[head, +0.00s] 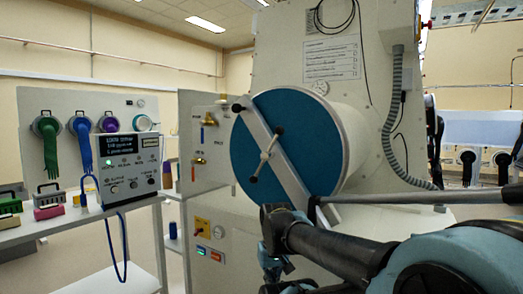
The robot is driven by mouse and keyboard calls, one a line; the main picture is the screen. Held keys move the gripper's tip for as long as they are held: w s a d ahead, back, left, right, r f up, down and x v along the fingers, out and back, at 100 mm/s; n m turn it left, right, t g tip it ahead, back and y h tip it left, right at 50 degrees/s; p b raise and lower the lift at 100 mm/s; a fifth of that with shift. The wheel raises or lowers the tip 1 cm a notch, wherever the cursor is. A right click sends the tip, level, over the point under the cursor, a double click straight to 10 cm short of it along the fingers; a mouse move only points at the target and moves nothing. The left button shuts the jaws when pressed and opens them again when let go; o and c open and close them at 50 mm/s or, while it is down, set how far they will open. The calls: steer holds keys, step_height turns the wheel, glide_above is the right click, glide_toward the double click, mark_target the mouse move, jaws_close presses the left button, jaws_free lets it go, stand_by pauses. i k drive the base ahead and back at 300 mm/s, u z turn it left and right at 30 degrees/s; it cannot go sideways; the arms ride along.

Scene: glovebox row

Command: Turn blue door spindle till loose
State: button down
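The blue round door (305,123) closes the end of a cream cylinder on the large glovebox. A pale clamp bar (290,180) crosses it diagonally, from upper left to lower right. The spindle (265,155) sits at the middle of this bar. Its thin cross handle has dark knobs at both ends and stands tilted, upper end to the right. My gripper (268,235) is dark and in front of the lower edge of the door, below the spindle and apart from it. Its fingertips are small and dark, so I cannot tell whether they are open.
A grey rod (400,198) runs from the bar's lower end to the right. A side panel (205,140) with brass valves stands left of the door. Further left, a shelf (80,225) carries a control box (130,165) and colored blocks. A ribbed hose (393,120) hangs at right.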

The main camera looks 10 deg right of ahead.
mark_target(266, 156)
steer(key=u, duration=0.9)
steer(key=k, duration=0.9)
steer(key=z, duration=0.6)
